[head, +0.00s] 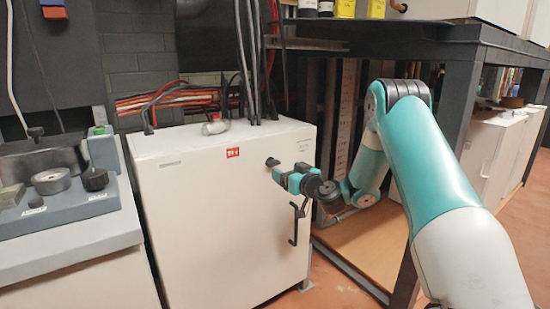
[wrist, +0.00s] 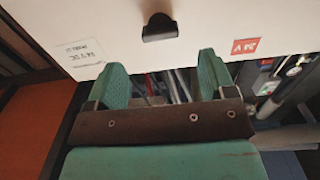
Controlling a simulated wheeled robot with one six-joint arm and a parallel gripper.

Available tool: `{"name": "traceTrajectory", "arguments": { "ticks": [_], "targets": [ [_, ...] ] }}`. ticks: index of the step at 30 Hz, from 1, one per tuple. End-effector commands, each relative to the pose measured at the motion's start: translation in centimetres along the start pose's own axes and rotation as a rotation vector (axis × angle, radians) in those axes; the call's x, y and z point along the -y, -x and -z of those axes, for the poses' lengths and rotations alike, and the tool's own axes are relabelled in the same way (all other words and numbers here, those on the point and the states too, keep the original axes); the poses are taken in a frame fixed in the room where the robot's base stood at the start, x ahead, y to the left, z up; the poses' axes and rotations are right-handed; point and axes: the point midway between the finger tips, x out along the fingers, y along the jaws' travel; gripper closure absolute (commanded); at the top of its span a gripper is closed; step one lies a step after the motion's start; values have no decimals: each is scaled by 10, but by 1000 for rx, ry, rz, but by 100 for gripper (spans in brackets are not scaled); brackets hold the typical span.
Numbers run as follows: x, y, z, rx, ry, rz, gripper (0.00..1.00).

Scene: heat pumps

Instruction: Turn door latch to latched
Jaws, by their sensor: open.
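The white cabinet (head: 225,215) has a closed-looking front door. A small black latch knob (head: 272,162) sits near the door's upper right. The knob also shows in the wrist view (wrist: 160,28), where its bar lies across the picture; I cannot tell whether it is latched. My gripper (head: 279,176) is just below and in front of the knob, close to the door. In the wrist view its two green fingers (wrist: 162,72) are apart and empty, with the knob beyond their tips, apart from them.
A black bar handle (head: 295,222) hangs on the door below my gripper. A red label (head: 233,152) is on the door's upper edge. A dark metal rack (head: 455,110) stands at right. A grey control bench (head: 70,200) stands at left. Cables rise behind the cabinet.

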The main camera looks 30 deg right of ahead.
Motion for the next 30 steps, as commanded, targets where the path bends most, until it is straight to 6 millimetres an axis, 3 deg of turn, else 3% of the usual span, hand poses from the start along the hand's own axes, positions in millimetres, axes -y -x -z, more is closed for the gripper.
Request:
{"name": "traceTrajectory", "arguments": {
  "ticks": [3, 9, 15, 23, 27, 30],
  "targets": [
    [2, -27, 3, -2, 4, 4, 23],
    [1, -58, 1, -1, 1, 3, 23],
    [0, -70, 0, 0, -1, 0, 23],
    [0, -70, 0, 0, -1, 0, 23],
    [0, -70, 0, 0, -1, 0, 56],
    [0, -70, 0, 0, -1, 0, 73]
  ]
}}
